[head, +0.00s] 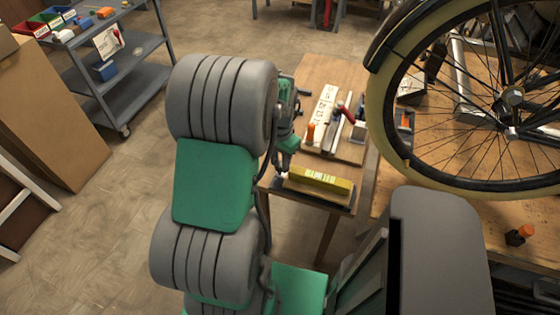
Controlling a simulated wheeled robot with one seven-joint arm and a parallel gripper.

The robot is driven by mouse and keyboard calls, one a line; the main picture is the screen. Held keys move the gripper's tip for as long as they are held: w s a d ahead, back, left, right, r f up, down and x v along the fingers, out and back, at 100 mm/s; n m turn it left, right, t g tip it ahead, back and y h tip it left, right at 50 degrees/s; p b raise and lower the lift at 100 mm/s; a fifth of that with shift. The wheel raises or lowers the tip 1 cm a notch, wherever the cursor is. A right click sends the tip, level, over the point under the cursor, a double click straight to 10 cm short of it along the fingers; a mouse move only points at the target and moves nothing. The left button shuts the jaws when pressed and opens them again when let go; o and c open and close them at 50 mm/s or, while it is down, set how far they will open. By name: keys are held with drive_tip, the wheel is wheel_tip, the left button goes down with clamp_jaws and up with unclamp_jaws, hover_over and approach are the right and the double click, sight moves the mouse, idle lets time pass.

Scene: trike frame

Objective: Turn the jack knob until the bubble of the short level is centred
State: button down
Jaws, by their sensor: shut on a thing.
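A yellow level (319,180) with dark markings lies on a dark plate (336,203) at the near end of a small wooden table. It is likely the short level; its bubble is too small to read. My gripper (281,174) points down at the left end of this plate, beside the level. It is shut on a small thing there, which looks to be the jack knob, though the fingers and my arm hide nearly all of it.
The wooden table (318,74) also bears an orange-topped part, a pale printed strip and a red-handled tool (347,114). A bicycle wheel (510,98) rises close on the right above a workbench (452,215). A grey cart (118,80) stands at the back left. Floor between is clear.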

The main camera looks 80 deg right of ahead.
sight(280, 164)
drive_tip(key=shift+d+r+m, duration=0.1)
drive_tip(key=shift+r+m, duration=0.05)
drive_tip(key=shift+m, duration=1.55)
drive_tip(key=c, duration=1.1)
unclamp_jaws()
drive_tip(key=shift+o, duration=0.2)
wheel_tip(280, 164, up, 8)
drive_tip(key=p, duration=0.6)
